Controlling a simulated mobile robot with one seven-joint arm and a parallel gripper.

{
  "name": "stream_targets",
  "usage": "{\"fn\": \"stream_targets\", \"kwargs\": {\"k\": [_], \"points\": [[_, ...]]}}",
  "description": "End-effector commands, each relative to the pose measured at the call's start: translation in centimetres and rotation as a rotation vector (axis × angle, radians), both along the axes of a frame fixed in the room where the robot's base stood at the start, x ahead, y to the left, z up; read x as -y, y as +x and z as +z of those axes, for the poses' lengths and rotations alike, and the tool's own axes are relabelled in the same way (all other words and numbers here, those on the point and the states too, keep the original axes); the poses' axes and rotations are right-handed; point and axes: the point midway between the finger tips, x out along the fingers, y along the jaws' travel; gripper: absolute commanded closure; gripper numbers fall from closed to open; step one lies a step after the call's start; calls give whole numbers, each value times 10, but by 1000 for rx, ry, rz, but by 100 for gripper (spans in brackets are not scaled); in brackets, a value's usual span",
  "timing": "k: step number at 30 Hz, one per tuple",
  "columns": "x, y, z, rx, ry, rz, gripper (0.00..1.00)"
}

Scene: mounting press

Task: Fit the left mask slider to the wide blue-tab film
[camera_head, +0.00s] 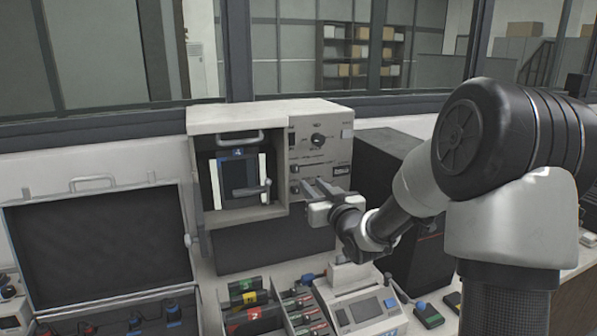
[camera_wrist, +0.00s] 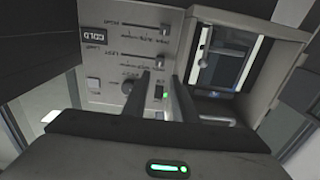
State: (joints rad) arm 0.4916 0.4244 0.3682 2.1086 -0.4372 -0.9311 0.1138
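The press (camera_head: 230,120) stands on the bench, its window bay open at the left of its front. In the bay is a dark film with a blue tab (camera_head: 238,153) at its top and pale strips at its sides; part of it shows in the wrist view (camera_wrist: 208,65). Right of the bay, the panel has two short horizontal slots with slider knobs, upper (camera_head: 294,169) and lower (camera_head: 295,187). They also show upside down in the wrist view, upper (camera_wrist: 163,63) and lower (camera_wrist: 164,28). Contact is unclear.
A handle bar (camera_head: 240,139) crosses the bay's top, and a lever (camera_head: 262,188) juts out in front of the film. Below are colour-tabbed cartridges (camera_head: 245,287) and a grey device with a screen (camera_head: 366,309). An open black-lined case (camera_head: 100,240) is at left; a black box (camera_head: 385,160) stands right.

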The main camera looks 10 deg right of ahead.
Motion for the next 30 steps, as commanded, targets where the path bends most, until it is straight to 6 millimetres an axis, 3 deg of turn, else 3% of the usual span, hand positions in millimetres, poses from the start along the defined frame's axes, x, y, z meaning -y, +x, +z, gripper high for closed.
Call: {"fn": "stream_targets", "kwargs": {"k": [9, 15, 28, 30], "points": [[-14, 69, 1, 0, 2, 1, 75], [-20, 97, 1, 0, 1, 0, 75], [-21, 108, 0, 0, 0, -1, 75], [-21, 108, 0, 0, 0, -1, 83]]}}
